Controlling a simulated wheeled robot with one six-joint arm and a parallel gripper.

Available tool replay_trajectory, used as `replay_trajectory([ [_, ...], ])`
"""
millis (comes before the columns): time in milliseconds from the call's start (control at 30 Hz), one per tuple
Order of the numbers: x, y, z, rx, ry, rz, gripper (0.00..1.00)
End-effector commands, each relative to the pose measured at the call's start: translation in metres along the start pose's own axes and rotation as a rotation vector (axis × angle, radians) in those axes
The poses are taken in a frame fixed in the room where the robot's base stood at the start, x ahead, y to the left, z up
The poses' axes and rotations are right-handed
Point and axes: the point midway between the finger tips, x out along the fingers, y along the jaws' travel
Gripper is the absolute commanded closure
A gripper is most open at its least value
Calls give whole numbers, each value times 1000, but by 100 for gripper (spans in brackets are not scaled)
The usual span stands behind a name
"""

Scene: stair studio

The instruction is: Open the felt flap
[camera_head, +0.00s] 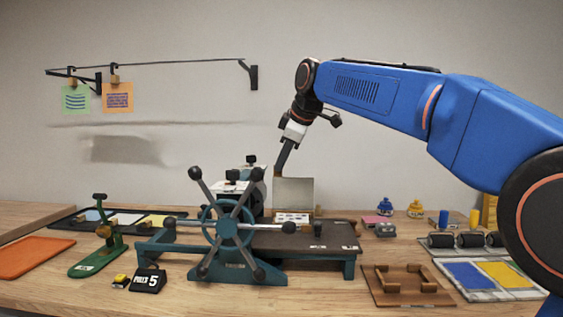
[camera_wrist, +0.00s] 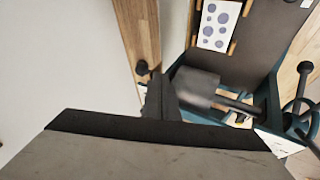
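A pale grey panel, which looks like the felt flap (camera_head: 293,193), stands about upright on the bed of the teal press (camera_head: 230,232), behind the spoked wheel. My gripper (camera_head: 279,174) points down at the flap's upper left corner and seems to touch it. In the wrist view a large grey sheet with a dark edge, likely the flap (camera_wrist: 150,158), fills the bottom, close to the dark gripper finger (camera_wrist: 160,98). The finger gap is hidden, so I cannot tell if the fingers are shut. A printed card (camera_head: 292,217) lies on the bed before the flap.
The press's spoked wheel (camera_head: 228,228) stands in front of the bed. A wooden tray (camera_head: 407,300) and ink rollers (camera_head: 470,241) are at right. A green tool (camera_head: 97,255) and orange mat (camera_head: 36,257) are at left. The wall is close behind.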

Motion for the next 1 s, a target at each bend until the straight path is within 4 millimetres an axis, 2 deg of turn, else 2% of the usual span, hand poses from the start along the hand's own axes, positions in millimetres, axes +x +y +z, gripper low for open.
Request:
replay_trajectory([
  [267, 1, 1, 0, 0, 0, 0, 100],
  [567, 10, 20, 0, 1, 1, 3, 100],
  [1000, 6, 18, -1, 0, -1, 8, 100],
])
